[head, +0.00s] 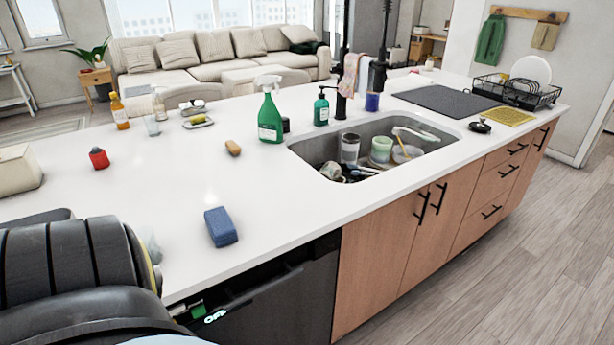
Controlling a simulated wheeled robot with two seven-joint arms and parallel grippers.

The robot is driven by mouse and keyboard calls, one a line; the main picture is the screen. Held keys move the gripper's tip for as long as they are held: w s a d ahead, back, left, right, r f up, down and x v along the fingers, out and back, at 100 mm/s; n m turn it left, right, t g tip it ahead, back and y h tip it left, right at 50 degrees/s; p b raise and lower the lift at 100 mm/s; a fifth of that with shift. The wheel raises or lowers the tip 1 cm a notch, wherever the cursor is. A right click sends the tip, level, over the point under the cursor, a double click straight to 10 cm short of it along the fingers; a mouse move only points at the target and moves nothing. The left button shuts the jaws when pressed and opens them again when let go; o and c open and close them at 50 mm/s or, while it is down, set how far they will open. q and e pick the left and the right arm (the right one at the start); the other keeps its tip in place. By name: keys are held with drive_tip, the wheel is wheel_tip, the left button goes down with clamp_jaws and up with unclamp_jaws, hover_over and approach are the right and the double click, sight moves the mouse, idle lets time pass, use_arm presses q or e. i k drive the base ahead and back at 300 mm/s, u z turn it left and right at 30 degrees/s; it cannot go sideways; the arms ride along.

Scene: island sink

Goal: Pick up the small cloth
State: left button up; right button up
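A small pinkish cloth (350,76) with a paler part hangs over the dark faucet (342,98) behind the sink, at the upper middle of the head view. Its lower edge hangs above the counter. A flat yellow cloth or mat (509,117) lies on the counter at the right, in front of the dish rack. I cannot tell which of these is the small cloth. A dark part of my arm fills the lower left corner, far from both. Neither of my grippers shows.
The sink (303,148) holds several dishes. A green spray bottle (269,118), a soap bottle (321,108) and a blue cup (372,101) stand behind it. A blue sponge (221,227) lies near the counter's front edge. The black dish rack (545,95) is at right.

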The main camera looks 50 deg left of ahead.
sight(223, 232)
drive_tip(key=z, duration=1.15)
drive_tip(key=k, duration=1.1)
drive_tip(key=u, duration=1.7)
